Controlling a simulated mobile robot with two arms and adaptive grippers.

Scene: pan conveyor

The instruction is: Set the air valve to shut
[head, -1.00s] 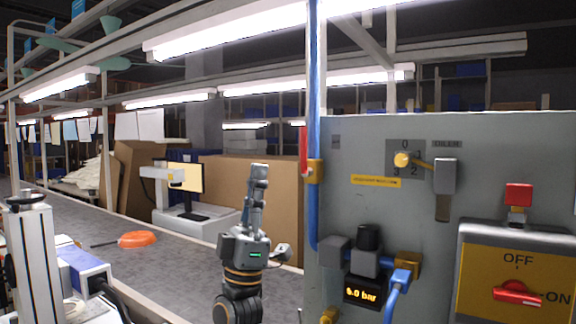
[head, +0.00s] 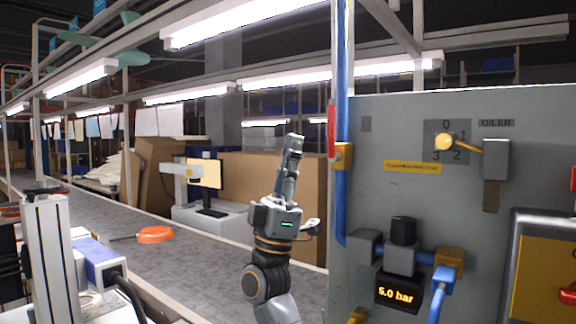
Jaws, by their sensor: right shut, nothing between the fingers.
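The air valve is a brass body (head: 343,156) on the upright blue pipe at the left edge of the grey panel. Its red lever (head: 332,131) points up, in line with the pipe. My right gripper (head: 293,143) is shut and empty, with its fingers pointing up. In the picture it stands left of the red lever, with a clear gap between them; the depth of that gap is hard to judge. My left gripper is out of view.
The grey panel (head: 400,220) carries a numbered selector (head: 447,142), a regulator (head: 402,243) and a display reading 5.0 bar (head: 397,291). A yellow switch box (head: 546,270) is cut off at right.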

